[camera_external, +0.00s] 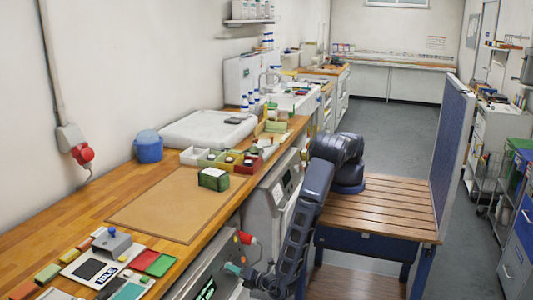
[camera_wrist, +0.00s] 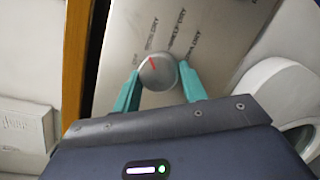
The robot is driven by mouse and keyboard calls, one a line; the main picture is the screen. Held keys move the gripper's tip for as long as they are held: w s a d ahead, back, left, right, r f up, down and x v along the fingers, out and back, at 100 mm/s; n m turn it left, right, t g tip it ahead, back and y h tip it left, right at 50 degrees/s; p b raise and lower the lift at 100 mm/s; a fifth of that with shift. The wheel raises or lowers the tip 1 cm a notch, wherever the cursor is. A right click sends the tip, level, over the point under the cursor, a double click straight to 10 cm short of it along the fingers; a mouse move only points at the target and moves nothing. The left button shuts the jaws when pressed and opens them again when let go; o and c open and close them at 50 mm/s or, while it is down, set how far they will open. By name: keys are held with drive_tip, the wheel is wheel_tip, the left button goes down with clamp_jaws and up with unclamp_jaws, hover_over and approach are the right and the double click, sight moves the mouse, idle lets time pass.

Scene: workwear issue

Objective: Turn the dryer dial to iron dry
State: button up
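The dryer dial (camera_wrist: 158,74) is a round grey knob on a pale metal panel (camera_wrist: 225,25), in the wrist view. Its red pointer mark points up and slightly left, towards the printed label that reads like iron dry (camera_wrist: 151,36). A shelf dry label and another dry label fan out to its right; a smaller label at its left is hard to read. My gripper (camera_wrist: 159,70) has its teal fingers on either side of the dial, very close to its edge; I cannot tell whether they press on it. In the external view my gripper (camera_external: 235,269) is at the dryer front (camera_external: 207,282).
The wooden counter (camera_external: 60,225) runs above the dryer, with a brown mat (camera_external: 170,205), sorting boxes and a grey button box (camera_external: 112,241). A red and grey knob or plug (camera_external: 245,238) sticks out near my gripper. A slatted bench (camera_external: 385,205) stands at right.

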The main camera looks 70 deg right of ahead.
drive_tip(key=o, duration=0.4)
drive_tip(key=shift+o, duration=0.2)
drive_tip(key=shift+s, duration=0.1)
drive_tip(key=v, duration=1)
drive_tip(key=shift+s, duration=0.35)
drive_tip(key=shift+a+r, duration=0.1)
